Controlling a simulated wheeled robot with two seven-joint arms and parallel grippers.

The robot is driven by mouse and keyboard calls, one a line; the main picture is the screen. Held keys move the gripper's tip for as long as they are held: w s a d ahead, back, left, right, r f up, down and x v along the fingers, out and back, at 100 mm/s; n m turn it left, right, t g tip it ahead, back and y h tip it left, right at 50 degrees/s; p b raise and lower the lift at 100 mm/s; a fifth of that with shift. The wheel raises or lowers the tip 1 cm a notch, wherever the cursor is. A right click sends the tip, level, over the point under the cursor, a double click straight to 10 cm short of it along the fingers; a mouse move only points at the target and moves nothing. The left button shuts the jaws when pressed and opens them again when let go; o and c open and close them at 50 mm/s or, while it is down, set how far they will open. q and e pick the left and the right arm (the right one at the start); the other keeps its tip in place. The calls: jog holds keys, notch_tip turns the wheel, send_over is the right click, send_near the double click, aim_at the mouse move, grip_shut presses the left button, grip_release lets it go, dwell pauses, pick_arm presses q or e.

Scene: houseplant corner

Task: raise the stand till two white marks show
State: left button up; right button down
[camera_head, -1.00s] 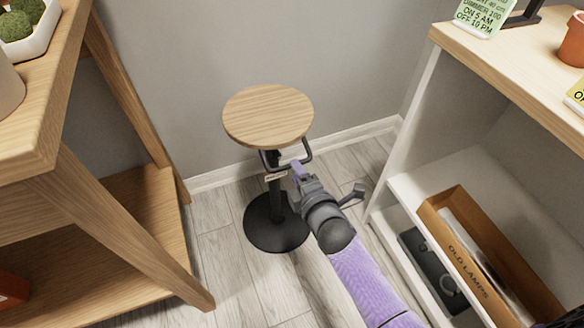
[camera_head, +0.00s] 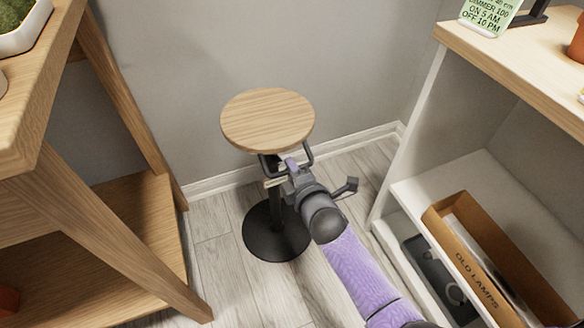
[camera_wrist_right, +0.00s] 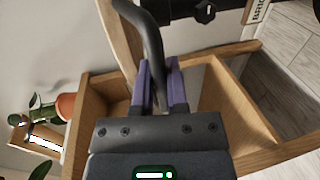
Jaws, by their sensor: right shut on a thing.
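The stand has a round wooden top (camera_head: 268,119) on a black post with a round black base (camera_head: 276,232) on the floor. A black loop handle (camera_head: 307,155) sits just under the top. My right gripper (camera_head: 291,165) is shut on this handle. In the right wrist view the black handle bar (camera_wrist_right: 153,38) passes between the purple fingers of my right gripper (camera_wrist_right: 160,82). A small pale label shows at the post below the handle, too small to read. My arm partly covers the post, and I cannot make out any white marks on it. My left gripper is not in view.
A wooden shelf unit (camera_head: 130,245) stands close on the left. A white shelf unit with a wooden top (camera_head: 520,62) stands on the right, holding an old lamps box (camera_head: 445,232). The grey wall is close behind the stand. Some plank floor is free around the base.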

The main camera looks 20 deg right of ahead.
pick_arm(q)
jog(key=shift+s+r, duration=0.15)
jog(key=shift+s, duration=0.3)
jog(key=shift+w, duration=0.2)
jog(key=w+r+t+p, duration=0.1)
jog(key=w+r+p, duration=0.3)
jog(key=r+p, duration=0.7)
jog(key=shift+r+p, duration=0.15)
jog(key=shift+p, duration=0.9)
pick_arm(e)
notch_tip(320, 180, up, 15)
jog(key=shift+f, duration=0.2)
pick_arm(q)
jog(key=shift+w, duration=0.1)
pick_arm(e)
jog(key=shift+f, duration=0.1)
jog(key=c, duration=0.7)
grip_release()
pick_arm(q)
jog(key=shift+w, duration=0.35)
